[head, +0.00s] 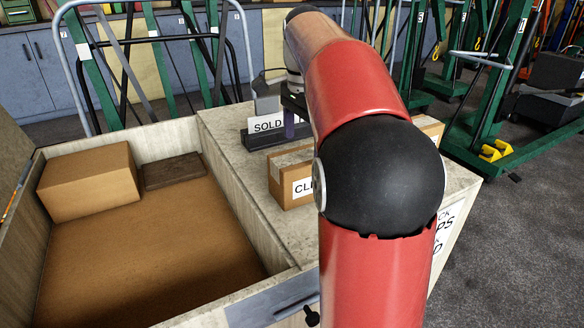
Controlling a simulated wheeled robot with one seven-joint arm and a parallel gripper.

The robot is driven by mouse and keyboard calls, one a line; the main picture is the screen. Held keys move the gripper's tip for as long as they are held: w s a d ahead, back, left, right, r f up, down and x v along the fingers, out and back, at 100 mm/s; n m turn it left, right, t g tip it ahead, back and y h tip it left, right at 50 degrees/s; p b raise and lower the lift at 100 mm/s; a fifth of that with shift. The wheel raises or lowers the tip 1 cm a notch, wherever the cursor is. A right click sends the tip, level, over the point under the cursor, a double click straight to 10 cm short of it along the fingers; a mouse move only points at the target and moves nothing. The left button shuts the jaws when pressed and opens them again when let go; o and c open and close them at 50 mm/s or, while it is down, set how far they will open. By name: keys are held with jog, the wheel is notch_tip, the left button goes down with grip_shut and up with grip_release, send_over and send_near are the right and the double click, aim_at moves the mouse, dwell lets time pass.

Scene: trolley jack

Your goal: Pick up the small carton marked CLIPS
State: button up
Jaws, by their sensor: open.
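The small carton (287,178) is brown cardboard and stands on the pale top of the cabinet, just left of my arm's black elbow joint. Its white label shows only the letters "CL"; my arm hides the rest of the label and the carton's right part. My gripper (291,124) is beyond the carton, pointing down over the counter near a SOLD sign. It is open and partly hidden by my arm, and nothing shows between its fingers. It is apart from the carton in the picture, though its exact height is hard to tell.
The white SOLD sign (266,124) stands in a dark holder (262,140) behind the carton. Another cardboard piece (431,128) shows right of my arm. A deep open bin (276,258) at left holds a large box (90,181) and a flat brown block (172,171).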

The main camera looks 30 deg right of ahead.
aim_at(302, 156)
notch_tip(302, 156, down, 8)
jog(key=shift+r+b, duration=0.2)
jog(key=shift+b, duration=0.4)
jog(key=shift+c, duration=0.5)
jog(key=c, duration=1.3)
jog(key=shift+r, duration=0.1)
